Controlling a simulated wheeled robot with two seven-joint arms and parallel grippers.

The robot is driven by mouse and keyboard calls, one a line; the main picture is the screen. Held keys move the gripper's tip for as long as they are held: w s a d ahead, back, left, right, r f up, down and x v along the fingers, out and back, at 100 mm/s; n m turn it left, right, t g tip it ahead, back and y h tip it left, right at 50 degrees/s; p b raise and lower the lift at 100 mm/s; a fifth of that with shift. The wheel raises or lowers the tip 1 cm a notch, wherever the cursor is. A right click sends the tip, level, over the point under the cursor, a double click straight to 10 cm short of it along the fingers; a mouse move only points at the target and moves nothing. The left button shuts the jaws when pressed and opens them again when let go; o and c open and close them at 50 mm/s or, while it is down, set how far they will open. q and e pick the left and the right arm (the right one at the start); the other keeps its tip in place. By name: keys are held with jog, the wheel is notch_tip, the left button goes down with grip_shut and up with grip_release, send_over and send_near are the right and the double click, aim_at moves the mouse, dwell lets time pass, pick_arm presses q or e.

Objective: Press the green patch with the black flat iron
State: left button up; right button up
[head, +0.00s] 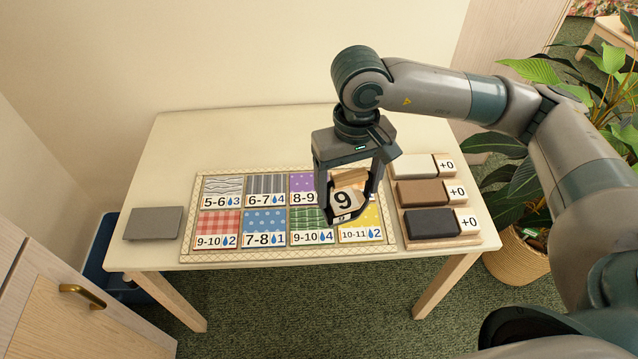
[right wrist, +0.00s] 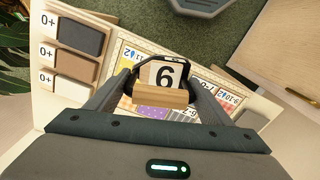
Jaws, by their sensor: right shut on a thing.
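My right gripper (head: 348,212) is shut on the wooden handle of the black flat iron (right wrist: 165,58), whose white label reads 9 in the head view and appears inverted in the right wrist view. The iron is over the right part of the patch mat; whether it touches the mat is unclear. The green patch (head: 305,222) lies in the lower row, between the blue dotted and yellow patches, with a label reading 9-10 and a drop with 4. The gripper and iron are at its right side in the head view and hide part of that area. My left gripper is not in view.
Several other patches lie on the bordered mat (head: 187,247). At the right stand a white block (head: 412,166), a brown block (head: 422,192) and a black block (head: 430,223), each marked +0. A grey plate (head: 153,223) lies at the left. The table's back (head: 240,130) is clear.

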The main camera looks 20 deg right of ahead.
jog(key=shift+w+a+f, duration=0.2)
jog(key=shift+w+a, duration=0.05)
jog(key=shift+w, duration=0.1)
jog(key=w+a+f+m+p, duration=0.1)
jog(key=w+a+f+m, duration=0.2)
jog(key=w+f, duration=0.7)
jog(key=shift+w+a+f, duration=0.35)
jog(key=shift+w+f, duration=0.05)
jog(key=shift+f, duration=0.1)
jog(key=shift+f+b, duration=0.55)
jog(key=shift+f, duration=2.45)
